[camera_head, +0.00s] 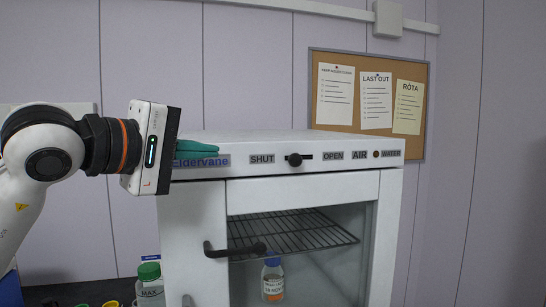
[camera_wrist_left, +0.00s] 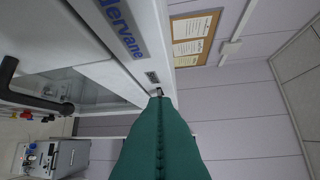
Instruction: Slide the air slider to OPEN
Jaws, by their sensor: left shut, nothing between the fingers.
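The air slider is a black knob (camera_head: 294,160) on the front strip of a white cabinet (camera_head: 275,140). It sits at the left of a short slot, beside the SHUT label (camera_head: 262,159); the OPEN label (camera_head: 333,155) is to the right of the slot. My left gripper (camera_head: 214,148) has green fingers, shut and empty, above the Eldervane label and left of the knob. In the wrist view the shut fingers (camera_wrist_left: 158,100) point along the front strip, with a dark piece, probably the knob (camera_wrist_left: 158,91), just past their tips. Contact cannot be told.
A black door handle (camera_head: 235,250) juts out below the strip. A wire rack (camera_head: 292,232) and an orange-labelled bottle (camera_head: 272,280) are inside the cabinet. A green-capped bottle (camera_head: 149,285) stands at its left. A cork board (camera_head: 368,95) hangs behind.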

